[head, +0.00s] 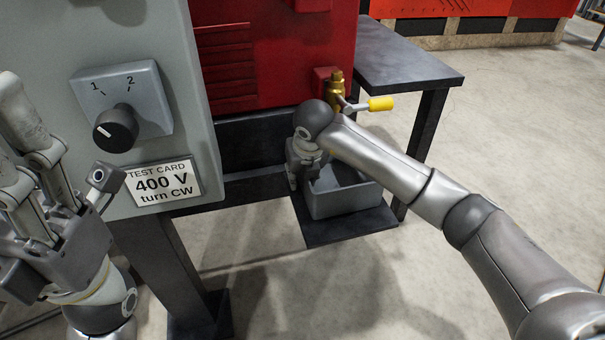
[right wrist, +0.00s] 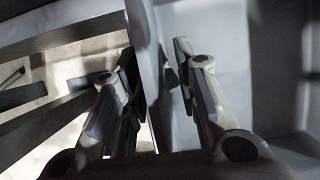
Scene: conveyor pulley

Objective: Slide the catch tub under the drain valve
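The grey catch tub (head: 345,202) sits on a low dark shelf, below and near the brass drain valve (head: 337,88) with its yellow handle. My right gripper (head: 303,165) points down at the tub's left wall. In the right wrist view, the fingers of my right gripper (right wrist: 155,90) stand apart on either side of the tub wall (right wrist: 146,50), one outside and one inside. A gap shows between the wall and the fingers. My right forearm hides part of the tub's rim. My left gripper (head: 62,150) is empty, with its fingers apart, in front of the grey panel.
A grey panel with a dial (head: 116,128) and a test card (head: 162,184) stands at the left. A red machine (head: 265,60) is behind the tub. A dark table (head: 405,60) stands at the right. The low shelf (head: 340,229) has bare room in front of the tub.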

